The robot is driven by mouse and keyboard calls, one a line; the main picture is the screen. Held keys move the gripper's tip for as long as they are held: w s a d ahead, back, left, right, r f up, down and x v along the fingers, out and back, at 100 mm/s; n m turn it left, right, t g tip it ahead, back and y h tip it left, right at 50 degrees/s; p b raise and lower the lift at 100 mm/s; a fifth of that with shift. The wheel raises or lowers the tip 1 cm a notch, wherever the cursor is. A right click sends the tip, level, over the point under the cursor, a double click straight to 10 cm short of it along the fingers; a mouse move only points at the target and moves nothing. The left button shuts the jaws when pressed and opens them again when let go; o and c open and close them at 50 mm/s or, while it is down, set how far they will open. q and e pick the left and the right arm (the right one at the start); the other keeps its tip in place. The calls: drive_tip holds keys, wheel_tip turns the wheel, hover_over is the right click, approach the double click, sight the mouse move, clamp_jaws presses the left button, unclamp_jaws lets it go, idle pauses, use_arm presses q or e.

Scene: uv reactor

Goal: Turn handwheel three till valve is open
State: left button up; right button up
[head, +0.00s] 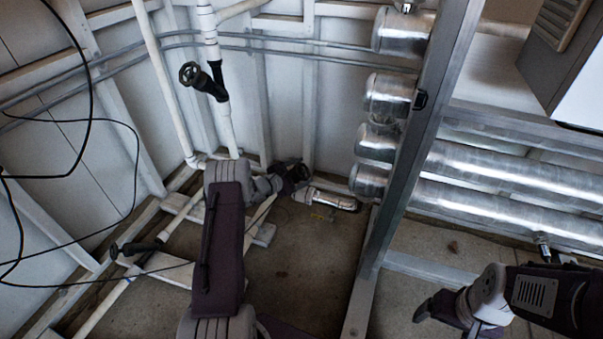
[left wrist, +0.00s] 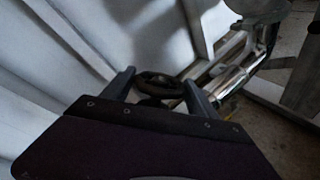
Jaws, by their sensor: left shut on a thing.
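A dark round handwheel (left wrist: 157,82) sits between the two fingers of my left gripper (left wrist: 160,92) in the left wrist view. The fingers are shut on its rim from both sides. In the head view my left gripper (head: 288,176) is at the low pipework by the back wall, at the end of my purple and grey arm, and largely covers the wheel. No number shows on the wheel, and the valve's state cannot be read. My right gripper (head: 437,308) hangs low at the bottom right, away from the wheels; its jaw opening is unclear.
A second black handwheel (head: 189,74) is on an upright white pipe. A third (head: 115,251) is low at the left. A shiny metal pipe (head: 332,199) lies right of my left gripper. A steel post (head: 420,140) and large silver pipes (head: 510,170) stand between my arms.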

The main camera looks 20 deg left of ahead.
use_arm(q)
drive_tip(key=shift+f+n+t+y+b, duration=0.25)
drive_tip(key=shift+n+t+y+b, duration=0.15)
drive_tip(key=shift+t+y+b, duration=0.25)
drive_tip(key=shift+d+f+n+t+y+b, duration=0.1)
drive_tip(key=shift+n+t+y+b, duration=0.7)
drive_tip(key=shift+t+y+b, duration=0.3)
drive_tip(key=shift+r+n+t+y+b, duration=0.2)
drive_tip(key=shift+n+t+y+b, duration=0.45)
drive_tip(key=shift+y+b, duration=0.3)
drive_tip(key=o, duration=1.3)
